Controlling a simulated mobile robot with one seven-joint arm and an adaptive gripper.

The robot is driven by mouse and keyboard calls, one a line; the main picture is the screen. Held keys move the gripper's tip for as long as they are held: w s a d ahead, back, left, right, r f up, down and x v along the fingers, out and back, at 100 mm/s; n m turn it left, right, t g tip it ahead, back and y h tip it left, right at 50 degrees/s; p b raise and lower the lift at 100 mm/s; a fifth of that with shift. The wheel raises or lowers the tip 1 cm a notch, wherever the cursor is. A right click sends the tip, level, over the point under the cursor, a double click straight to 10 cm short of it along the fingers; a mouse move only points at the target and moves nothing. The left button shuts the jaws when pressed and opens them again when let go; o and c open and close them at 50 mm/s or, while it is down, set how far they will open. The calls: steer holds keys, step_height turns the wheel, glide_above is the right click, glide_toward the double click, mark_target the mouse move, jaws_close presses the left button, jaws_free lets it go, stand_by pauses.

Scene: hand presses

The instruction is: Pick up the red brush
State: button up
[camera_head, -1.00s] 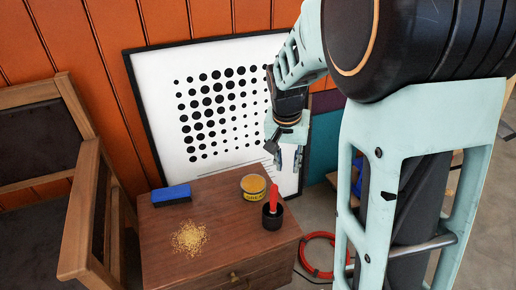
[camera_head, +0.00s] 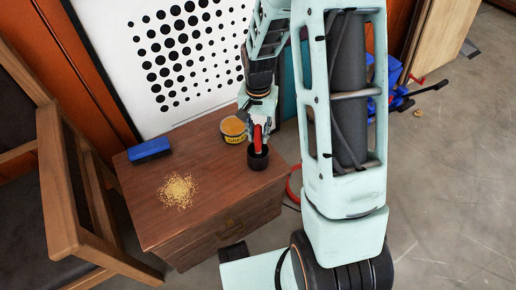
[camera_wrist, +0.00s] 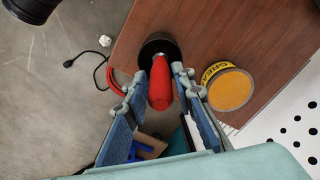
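The red brush (camera_head: 257,138) stands handle-up in a small black cup (camera_head: 258,161) near the right front edge of the wooden cabinet top. Its red handle also shows in the wrist view (camera_wrist: 160,86); its lower end is hidden by the cup. My gripper (camera_head: 258,124) is directly above the cup, pointing down. In the wrist view its two fingers are open, one on either side of the handle, and a small gap shows on each side.
A yellow-labelled tin (camera_head: 233,130) stands close beside the cup. A blue brush block (camera_head: 149,149) and a pile of yellowish crumbs (camera_head: 178,191) lie on the cabinet (camera_head: 150,215). A wooden chair (camera_head: 58,180) is at left. A red cable (camera_wrist: 115,80) lies on the floor.

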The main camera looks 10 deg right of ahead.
mark_target(258, 147)
step_height(258, 147, down, 7)
steer(key=shift+r+b, duration=0.1)
steer(key=shift+b, duration=1.05)
steer(key=shift+c, duration=0.4)
steer(key=shift+r, duration=0.1)
jaws_close()
